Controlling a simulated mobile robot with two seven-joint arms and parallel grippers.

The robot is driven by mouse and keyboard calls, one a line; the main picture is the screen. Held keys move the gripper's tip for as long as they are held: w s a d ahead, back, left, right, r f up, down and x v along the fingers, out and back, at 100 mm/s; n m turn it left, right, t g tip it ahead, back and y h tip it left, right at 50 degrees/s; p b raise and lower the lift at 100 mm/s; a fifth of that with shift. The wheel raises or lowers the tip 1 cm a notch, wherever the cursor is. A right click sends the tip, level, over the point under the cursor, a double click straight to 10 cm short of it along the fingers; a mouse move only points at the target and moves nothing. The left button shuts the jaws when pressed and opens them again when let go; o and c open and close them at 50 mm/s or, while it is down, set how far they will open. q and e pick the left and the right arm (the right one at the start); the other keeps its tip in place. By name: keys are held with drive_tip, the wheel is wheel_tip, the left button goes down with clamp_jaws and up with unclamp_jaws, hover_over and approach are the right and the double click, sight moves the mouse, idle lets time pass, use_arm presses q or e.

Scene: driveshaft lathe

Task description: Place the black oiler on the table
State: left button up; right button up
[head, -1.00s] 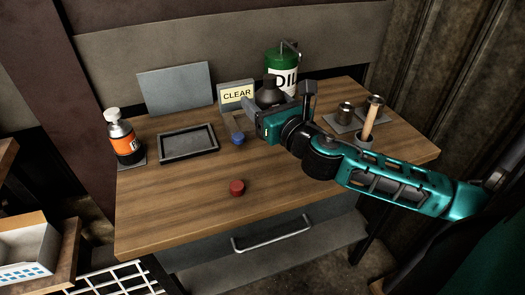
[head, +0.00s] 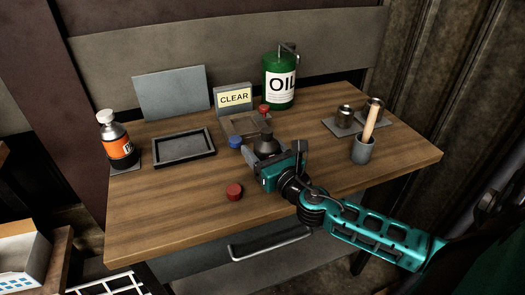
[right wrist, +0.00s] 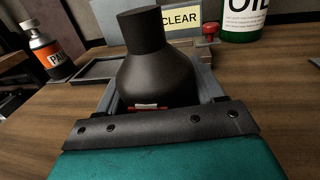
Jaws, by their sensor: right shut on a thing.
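The black oiler (head: 265,145), a dark cone-shaped can with a narrow neck, is upright over the middle of the wooden table (head: 190,209). My right gripper (head: 266,163) is shut on the oiler. In the right wrist view the oiler (right wrist: 153,75) stands between the two grey fingers, with its lower part hidden behind the gripper body. I cannot tell whether its base touches the tabletop. My left gripper is not in view.
A red knob (head: 234,191) lies left of the gripper.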

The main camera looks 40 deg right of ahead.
drive_tip(key=shift+f, duration=0.15)
drive_tip(key=o, duration=1.1)
drive_tip(key=shift+o, duration=0.2)
